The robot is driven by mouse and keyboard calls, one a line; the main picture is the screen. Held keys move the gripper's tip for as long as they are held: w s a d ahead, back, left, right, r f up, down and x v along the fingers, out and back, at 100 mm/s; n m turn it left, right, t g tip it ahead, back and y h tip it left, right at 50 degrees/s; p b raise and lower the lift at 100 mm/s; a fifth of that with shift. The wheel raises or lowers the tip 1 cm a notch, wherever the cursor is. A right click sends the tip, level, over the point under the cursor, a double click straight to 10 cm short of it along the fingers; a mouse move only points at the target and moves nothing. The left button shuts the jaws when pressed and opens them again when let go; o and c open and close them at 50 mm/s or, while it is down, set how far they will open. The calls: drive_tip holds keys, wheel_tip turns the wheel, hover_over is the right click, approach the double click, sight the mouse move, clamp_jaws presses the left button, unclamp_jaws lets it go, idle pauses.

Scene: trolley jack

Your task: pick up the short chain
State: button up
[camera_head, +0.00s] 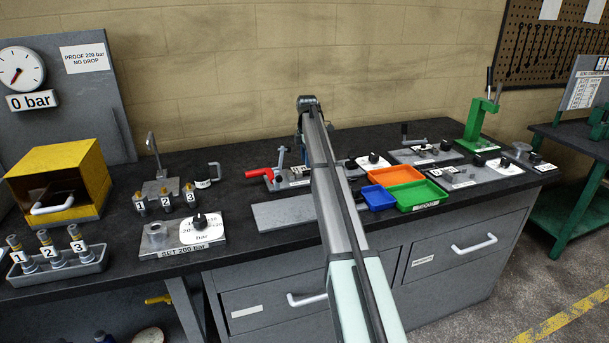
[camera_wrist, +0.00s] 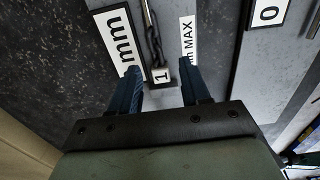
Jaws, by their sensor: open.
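A short dark chain (camera_wrist: 154,42) shows in the wrist view, lying along a light grey plate near a metal rod (camera_wrist: 147,12). A small tag marked 1 (camera_wrist: 161,75) is at its lower end. My gripper (camera_wrist: 160,78) is open, its two blue fingers on either side of the tag, with the chain just beyond the fingertips and roughly between them. I see no contact with the chain. In the head view my arm covers that part of the bench, and I cannot make out the chain.
Labels with "mm" (camera_wrist: 121,38) and "MAX" (camera_wrist: 188,38) flank the chain. In the head view a red-handled fixture (camera_head: 262,174) stands left of my arm. Orange (camera_head: 396,175), blue (camera_head: 378,198) and green (camera_head: 420,195) trays lie to its right.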

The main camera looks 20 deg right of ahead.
sight(306, 172)
drive_tip(key=f, duration=0.5)
drive_tip(key=shift+w+a, duration=0.15)
drive_tip(key=shift+w, duration=0.05)
clamp_jaws()
idle(0.3)
